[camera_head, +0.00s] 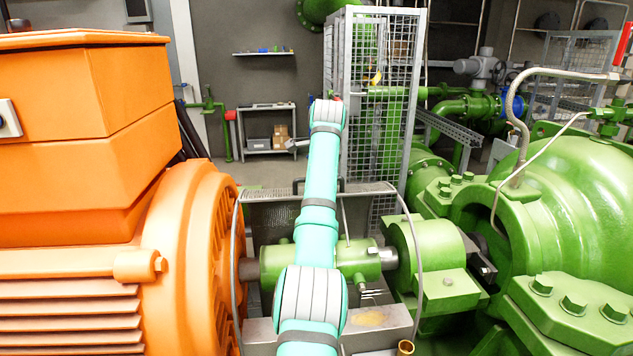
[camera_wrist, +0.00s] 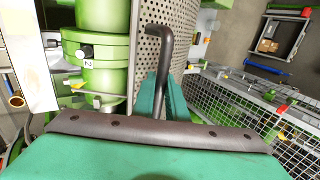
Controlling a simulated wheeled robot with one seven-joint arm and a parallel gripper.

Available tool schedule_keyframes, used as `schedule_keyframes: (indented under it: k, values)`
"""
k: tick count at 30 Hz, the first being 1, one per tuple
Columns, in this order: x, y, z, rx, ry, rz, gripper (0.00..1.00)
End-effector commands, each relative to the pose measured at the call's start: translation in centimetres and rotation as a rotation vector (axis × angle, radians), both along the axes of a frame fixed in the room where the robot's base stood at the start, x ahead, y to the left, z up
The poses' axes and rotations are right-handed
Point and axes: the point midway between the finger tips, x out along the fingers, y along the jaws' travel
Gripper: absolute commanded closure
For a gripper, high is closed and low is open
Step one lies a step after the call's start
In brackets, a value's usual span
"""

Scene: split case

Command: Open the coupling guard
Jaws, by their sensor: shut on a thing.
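The coupling guard (camera_head: 275,216) is a grey perforated metal cover between the orange motor and the green pump. It stands raised behind the shaft coupling (camera_head: 359,258), which is exposed in front of it. In the wrist view the guard's perforated face (camera_wrist: 187,42) runs up beside the green coupling (camera_wrist: 100,72). My gripper (camera_wrist: 161,97) is shut on the guard's dark bent handle (camera_wrist: 166,62), which passes between its teal fingers. In the head view the handle (camera_head: 297,186) shows at the guard's top edge, partly behind my arm; my gripper's fingers cannot be made out there.
The orange motor (camera_head: 205,255) stands close on the left and the green pump (camera_head: 565,225) on the right. A wire mesh cage (camera_head: 405,75) stands behind the guard. A small shelf unit (camera_head: 270,130) is at the back wall, with open floor in front.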

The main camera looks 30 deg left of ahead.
Motion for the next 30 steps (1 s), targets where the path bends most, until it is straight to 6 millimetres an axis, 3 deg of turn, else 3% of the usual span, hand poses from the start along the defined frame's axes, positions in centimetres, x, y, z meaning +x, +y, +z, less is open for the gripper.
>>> schedule_keyframes:
  k: [22, 23, 25, 30]
  values:
    - [0.14, 0.44, -0.37, -0.022, 0.027, -0.001, 1.0]
    - [0.14, 0.45, -0.38, -0.022, 0.027, -0.001, 0.85]
    - [0.15, 0.45, -0.38, -0.022, 0.028, -0.002, 0.69]
    - [0.21, 0.37, -0.27, -0.02, 0.026, -0.003, 0.69]
